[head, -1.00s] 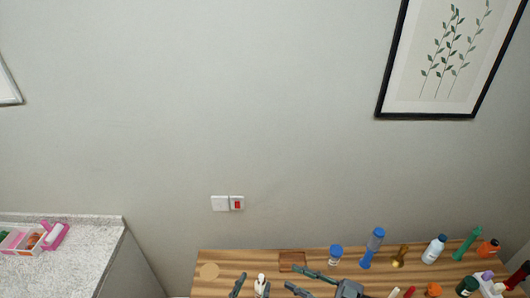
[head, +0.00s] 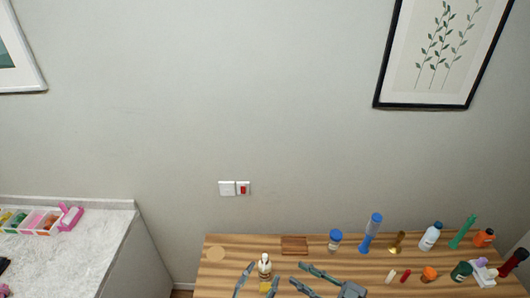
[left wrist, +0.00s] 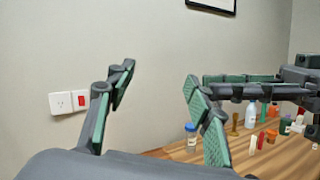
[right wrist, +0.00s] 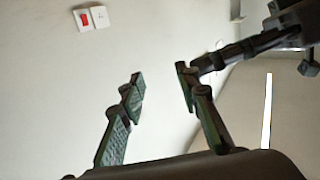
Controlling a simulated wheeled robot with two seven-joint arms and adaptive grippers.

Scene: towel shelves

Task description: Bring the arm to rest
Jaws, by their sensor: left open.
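My left gripper (head: 265,271) is at the front edge of the head view, over the wooden table (head: 225,270). Its two fingers stand apart with nothing between them in the left wrist view (left wrist: 158,78). My right gripper (head: 295,272) is to its right in the head view, pointing left, with its fingers apart. The right wrist view also shows the right gripper (right wrist: 158,75) empty. A bottle with a pale top (head: 264,262) appears by the left gripper's fingers in the head view, partly hidden; contact cannot be told.
A blue-capped jar (head: 336,241), a blue cylinder (head: 372,232), a white bottle (head: 430,236) and several other small items fill the table's right side. A stone counter (head: 90,245) with a tray of items (head: 30,222) stands left. A wall with a red switch (head: 243,188) is behind.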

